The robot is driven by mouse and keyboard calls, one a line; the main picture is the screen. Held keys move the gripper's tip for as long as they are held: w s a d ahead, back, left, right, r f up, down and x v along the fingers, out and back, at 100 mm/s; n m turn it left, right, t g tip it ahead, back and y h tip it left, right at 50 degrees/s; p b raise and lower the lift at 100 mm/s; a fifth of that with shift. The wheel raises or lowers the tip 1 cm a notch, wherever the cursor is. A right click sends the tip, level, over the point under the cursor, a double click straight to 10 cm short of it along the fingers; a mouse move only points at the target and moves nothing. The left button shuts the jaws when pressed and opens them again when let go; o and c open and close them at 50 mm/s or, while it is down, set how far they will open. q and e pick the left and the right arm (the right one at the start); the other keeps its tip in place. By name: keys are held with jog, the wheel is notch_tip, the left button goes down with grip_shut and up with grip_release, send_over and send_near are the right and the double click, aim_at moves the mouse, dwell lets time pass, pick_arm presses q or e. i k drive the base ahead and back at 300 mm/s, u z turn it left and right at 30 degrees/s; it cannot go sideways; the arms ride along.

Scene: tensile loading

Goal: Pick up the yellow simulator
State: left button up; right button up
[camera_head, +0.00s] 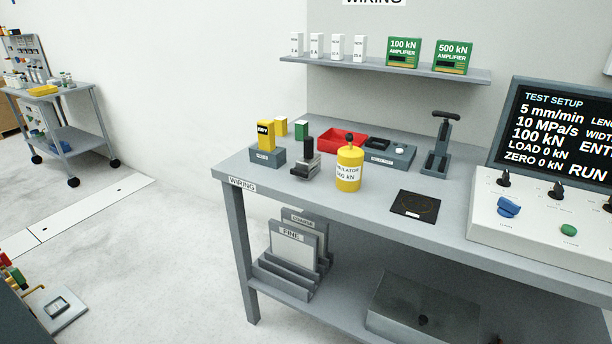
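The yellow simulator (348,173) stands upright on the grey workbench, left of the middle of its top. Neither of my grippers shows in the head view.
The workbench (380,205) also holds a black stand (305,162), a yellow block in a grey holder (265,138), a red tray (342,140), a black pad (415,205), a dark lever post (440,145) and a control console (540,225). A shelf (385,70) hangs above.

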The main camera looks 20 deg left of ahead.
aim_at(349, 167)
jog(key=u, duration=4.1)
jog(key=i, duration=0.15)
jog(key=z, duration=2.95)
jog(key=i, duration=1.3)
jog(key=z, duration=0.45)
